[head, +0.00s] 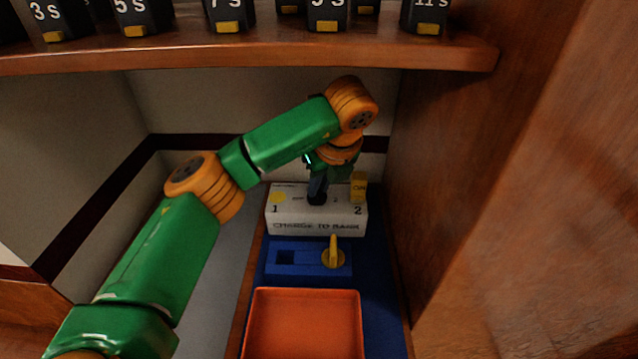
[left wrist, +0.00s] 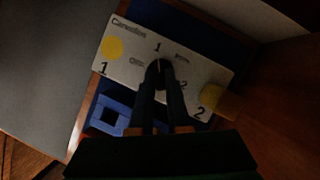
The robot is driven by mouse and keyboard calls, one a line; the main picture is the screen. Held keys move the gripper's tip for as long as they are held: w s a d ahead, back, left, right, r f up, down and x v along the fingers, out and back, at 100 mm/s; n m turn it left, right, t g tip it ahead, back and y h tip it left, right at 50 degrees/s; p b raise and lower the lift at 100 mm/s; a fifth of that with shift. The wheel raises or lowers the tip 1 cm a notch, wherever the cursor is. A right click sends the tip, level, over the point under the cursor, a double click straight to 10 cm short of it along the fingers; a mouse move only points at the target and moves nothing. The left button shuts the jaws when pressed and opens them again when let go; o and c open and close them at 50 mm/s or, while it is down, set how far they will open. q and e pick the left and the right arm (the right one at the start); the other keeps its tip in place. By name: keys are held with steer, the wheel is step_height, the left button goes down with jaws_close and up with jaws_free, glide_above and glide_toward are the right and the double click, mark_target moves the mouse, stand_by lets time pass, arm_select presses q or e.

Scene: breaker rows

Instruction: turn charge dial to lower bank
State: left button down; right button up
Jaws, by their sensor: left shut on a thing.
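The white charge box (head: 317,224) carries the numerals 1 at its left and 2 at its right and stands on a blue surface. Its dark dial (left wrist: 158,72) sits in the middle of the top, and shows in the left wrist view between my fingers. My left gripper (head: 318,190) reaches down from above and is shut on the dial; it also shows in the left wrist view (left wrist: 162,82). The gripper hides part of the dial, so its exact setting is hard to tell. My right gripper is not in view.
A blue block (head: 300,270) with a square recess and a yellow lever (head: 333,255) lies in front of the box. An orange tray (head: 304,325) is nearer. A wooden shelf (head: 250,54) with numbered black blocks hangs above. A wooden wall (head: 470,190) closes the right side.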

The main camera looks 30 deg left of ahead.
mark_target(322, 194)
arm_select(q)
steer(key=c, duration=0.9)
jaws_free()
steer(key=shift+d+r, duration=0.1)
steer(key=shift+r, duration=0.05)
steer(key=p+v, duration=0.1)
steer(key=v, duration=0.2)
steer(key=s+d+b, duration=0.1)
steer(key=s+d, duration=0.1)
steer(key=d, duration=0.1)
steer(key=s+d, duration=0.2)
steer(key=d, duration=0.1)
steer(key=s+d+b, duration=0.1)
steer(key=s+d, duration=0.2)
steer(key=d, duration=0.1)
steer(key=shift+b, duration=0.3)
